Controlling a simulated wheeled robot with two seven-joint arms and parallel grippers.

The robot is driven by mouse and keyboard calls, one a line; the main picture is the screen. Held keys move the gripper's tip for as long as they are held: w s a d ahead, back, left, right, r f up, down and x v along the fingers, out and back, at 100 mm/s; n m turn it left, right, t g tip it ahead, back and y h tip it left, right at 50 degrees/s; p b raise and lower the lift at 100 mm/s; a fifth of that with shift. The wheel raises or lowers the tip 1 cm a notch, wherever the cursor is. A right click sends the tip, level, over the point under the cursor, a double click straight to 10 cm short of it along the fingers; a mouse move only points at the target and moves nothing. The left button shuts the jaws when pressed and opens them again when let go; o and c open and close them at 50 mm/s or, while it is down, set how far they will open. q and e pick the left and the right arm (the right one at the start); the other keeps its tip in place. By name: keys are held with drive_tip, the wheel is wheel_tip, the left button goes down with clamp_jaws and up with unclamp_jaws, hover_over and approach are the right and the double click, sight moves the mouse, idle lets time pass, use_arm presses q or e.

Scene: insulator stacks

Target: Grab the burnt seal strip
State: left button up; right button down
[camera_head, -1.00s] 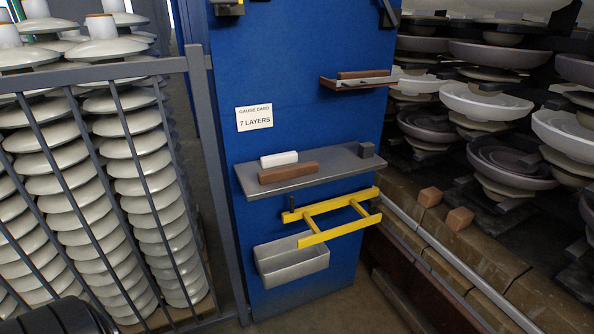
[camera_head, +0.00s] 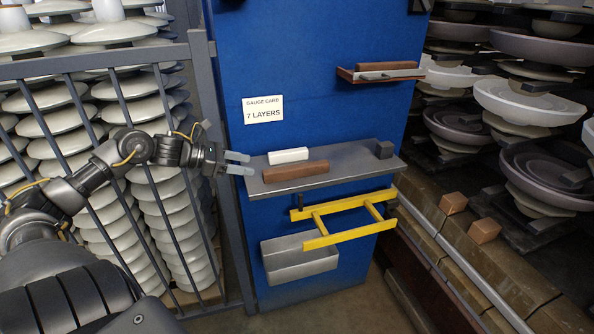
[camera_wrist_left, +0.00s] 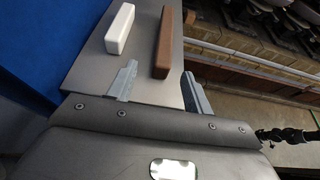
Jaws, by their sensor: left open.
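A brown strip (camera_head: 295,171) lies on the grey shelf (camera_head: 345,172) of the blue panel, and a white strip (camera_head: 288,155) lies just behind it. Another brown strip (camera_head: 388,66) lies in the small upper tray; I cannot tell from looks alone which brown strip is burnt. My left gripper (camera_head: 246,163) is open and empty at the shelf's left end, left of both strips. In the left wrist view, the open fingers (camera_wrist_left: 158,72) point at the shelf, with the white strip (camera_wrist_left: 119,29) and the brown strip (camera_wrist_left: 168,40) ahead.
A yellow frame (camera_head: 340,234) and a grey bin (camera_head: 300,262) are mounted below. A card (camera_head: 262,109) reads "7 LAYERS". A metal fence (camera_head: 110,62) stands left, before insulator stacks.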

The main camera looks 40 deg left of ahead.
sight(277, 169)
use_arm(q)
drive_tip(key=x, duration=0.4)
drive_tip(key=shift+d+r+p, duration=0.1)
drive_tip(key=shift+r+p, duration=0.15)
drive_tip(key=shift+p, duration=0.05)
drive_tip(key=shift+w+d+f, duration=0.2)
drive_tip(key=shift+w+f, duration=0.1)
drive_tip(key=shift+w, duration=0.15)
drive_tip(key=shift+d+f, duration=0.1)
drive_tip(key=shift+w+d+p, duration=0.3)
drive_tip(key=shift+d+p, duration=0.05)
drive_tip(key=shift+p, duration=0.2)
drive_tip(key=p+x, duration=0.2)
drive_tip(key=x, duration=0.2)
drive_tip(key=shift+s+d+p, duration=0.15)
drive_tip(key=shift+p, duration=0.2)
drive_tip(key=shift+w+d+f, duration=0.15)
drive_tip(key=shift+w+f, duration=0.05)
